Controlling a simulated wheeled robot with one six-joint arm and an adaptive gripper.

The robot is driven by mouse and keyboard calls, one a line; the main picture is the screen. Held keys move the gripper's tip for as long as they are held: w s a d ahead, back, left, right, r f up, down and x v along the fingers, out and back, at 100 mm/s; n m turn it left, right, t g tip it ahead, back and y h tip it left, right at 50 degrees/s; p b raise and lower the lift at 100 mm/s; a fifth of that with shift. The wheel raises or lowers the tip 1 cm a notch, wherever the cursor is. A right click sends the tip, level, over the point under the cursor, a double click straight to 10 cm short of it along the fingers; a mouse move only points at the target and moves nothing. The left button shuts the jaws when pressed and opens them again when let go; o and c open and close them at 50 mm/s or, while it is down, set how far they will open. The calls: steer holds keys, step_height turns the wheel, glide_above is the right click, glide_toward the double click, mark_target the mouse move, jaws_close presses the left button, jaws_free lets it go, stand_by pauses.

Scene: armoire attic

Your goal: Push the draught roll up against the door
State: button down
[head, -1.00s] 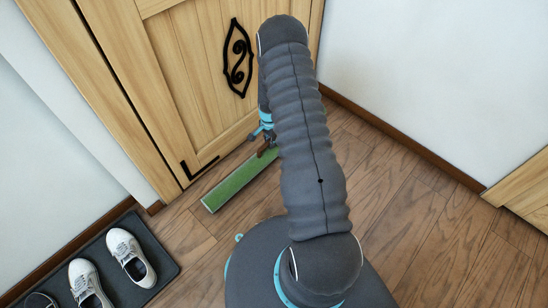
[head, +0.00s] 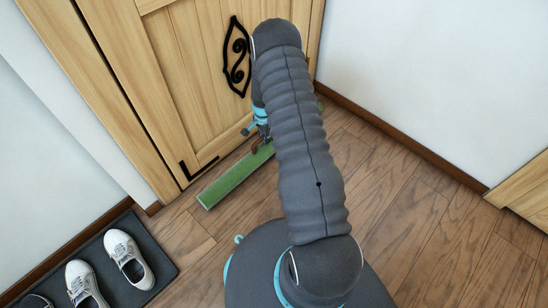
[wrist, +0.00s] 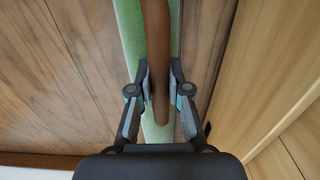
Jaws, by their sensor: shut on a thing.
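The draught roll (head: 232,176) is a long green bar lying on the floor along the foot of the wooden door (head: 185,75). A narrow strip of floor shows between roll and door. The roll has a brown handle (wrist: 157,40) on top, running lengthwise. My gripper (wrist: 160,80) is shut on this handle, one finger on each side, with the green roll below. In the head view my gripper (head: 259,143) is low beside the door, partly hidden by my arm. My arm also covers part of the roll towards its right end.
A dark shoe tray (head: 165,262) with white shoes (head: 128,262) lies at lower left by the wall. A white wall with brown skirting (head: 400,143) runs along the right. Another wooden panel (head: 525,200) stands at far right. The floor (head: 420,225) right of my base is clear.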

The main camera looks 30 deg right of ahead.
steer(key=shift+w+a+b, duration=0.25)
steer(key=shift+w+b, duration=0.1)
steer(key=shift+w, duration=0.35)
steer(key=shift+w+a+b, duration=0.2)
steer(key=shift+w+b, duration=0.1)
steer(key=shift+w, duration=0.4)
steer(key=shift+w+a+b, duration=0.25)
steer(key=shift+w+b, duration=0.1)
steer(key=shift+w, duration=0.35)
